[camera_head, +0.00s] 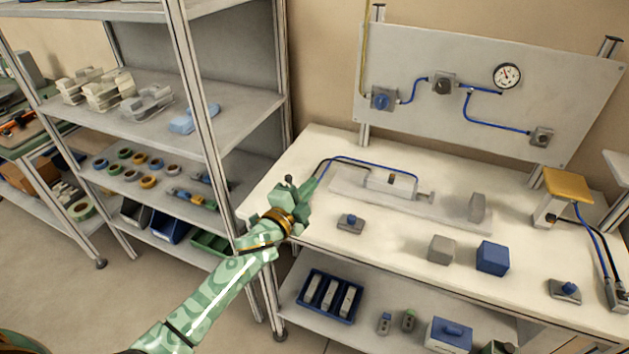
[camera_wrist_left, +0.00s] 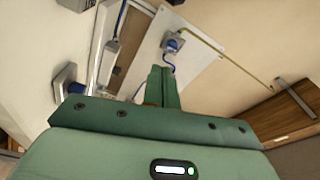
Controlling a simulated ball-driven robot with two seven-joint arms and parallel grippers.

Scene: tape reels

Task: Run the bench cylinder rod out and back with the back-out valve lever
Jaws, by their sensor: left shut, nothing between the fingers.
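The bench cylinder (camera_head: 378,184) lies on a pale base plate on the bench, with blue and dark hoses running left from it. Its short rod end (camera_head: 425,196) shows at the right, apart from a grey upright block (camera_head: 477,207). The hoses pass behind my left gripper (camera_head: 311,185), which hides their left ends; I cannot make out the back-out valve lever there. The left gripper is shut and empty above the bench's left end. In the left wrist view its fingers (camera_wrist_left: 162,88) are together. My right gripper is not in view.
A small blue-knobbed unit (camera_head: 350,223) stands in front of the cylinder. A grey cube (camera_head: 441,249) and blue cube (camera_head: 492,258) are to the right. The panel (camera_head: 470,120) with gauge is behind. A shelf rack (camera_head: 205,100) stands close on the left.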

